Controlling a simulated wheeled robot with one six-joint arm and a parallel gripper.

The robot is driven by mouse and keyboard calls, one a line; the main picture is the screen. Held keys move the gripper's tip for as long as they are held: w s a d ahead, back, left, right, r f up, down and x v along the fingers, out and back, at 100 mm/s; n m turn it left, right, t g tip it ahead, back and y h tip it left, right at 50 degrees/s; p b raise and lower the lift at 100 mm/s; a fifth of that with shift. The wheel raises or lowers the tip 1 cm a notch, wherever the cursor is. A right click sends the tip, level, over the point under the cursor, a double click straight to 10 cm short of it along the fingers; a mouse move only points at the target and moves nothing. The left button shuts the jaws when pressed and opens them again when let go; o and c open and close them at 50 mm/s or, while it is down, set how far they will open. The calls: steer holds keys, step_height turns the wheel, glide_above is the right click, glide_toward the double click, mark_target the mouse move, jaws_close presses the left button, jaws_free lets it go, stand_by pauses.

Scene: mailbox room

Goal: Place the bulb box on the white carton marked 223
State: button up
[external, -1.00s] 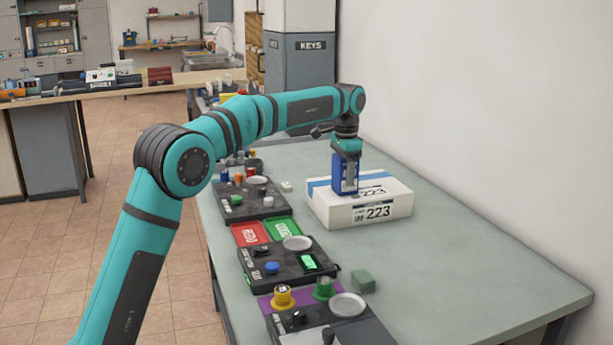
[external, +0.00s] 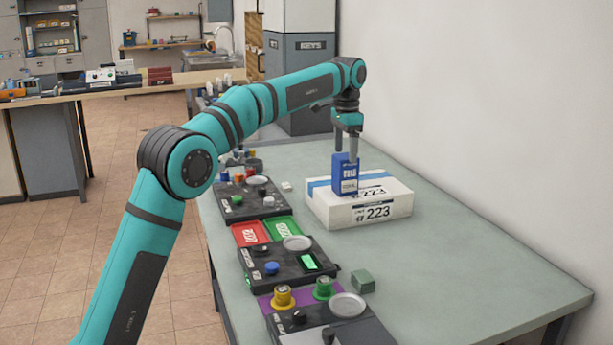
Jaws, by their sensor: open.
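The bulb box, a small blue box with white lettering (external: 344,176), stands upright on top of the white carton marked 223 (external: 340,214). The carton has a blue stripe and black 223 labels on its top and front, and it rests on the grey-green table. My gripper (external: 347,150) is open, with its fingers pointing down at the top of the blue box. One finger shows behind the box's right side. The fingers' lower ends are partly hidden, so I cannot tell if they touch the box.
Black control panels (external: 285,263) with knobs and dishes line the table's left edge. Red (external: 249,233) and green (external: 282,229) plates lie between them. A small green block (external: 362,281) sits in front of the carton. The table's right side is clear up to the white wall.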

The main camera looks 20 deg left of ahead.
step_height(320, 180, up, 4)
steer(key=shift+r, duration=0.5)
steer(key=shift+a+r, duration=0.1)
steer(key=s+a+r+n+t, duration=0.1)
steer(key=s+a+r+t, duration=0.25)
steer(key=s, duration=0.45)
steer(key=s+a+r+n+t+h, duration=0.1)
steer(key=s+a+r+n+t, duration=0.1)
steer(key=s+a+r, duration=0.4)
steer(key=s+a+r+n+t, duration=0.1)
steer(key=s+a+r+t, duration=0.25)
steer(key=s, duration=0.55)
steer(key=s+a+f+n+t, duration=0.1)
steer(key=s+a+f+t, duration=0.1)
steer(key=s, duration=0.8)
steer(key=s+a+f+n+t, duration=0.2)
steer(key=s+a+f+t, duration=0.1)
steer(key=s, duration=0.7)
steer(key=s+a+f+n+t+y, duration=0.1)
steer(key=s+a+f+n+t, duration=0.1)
steer(key=s, duration=0.9)
steer(key=shift+a+f+t, duration=0.15)
steer(key=shift+f+t, duration=0.35)
steer(key=shift+t, duration=0.2)
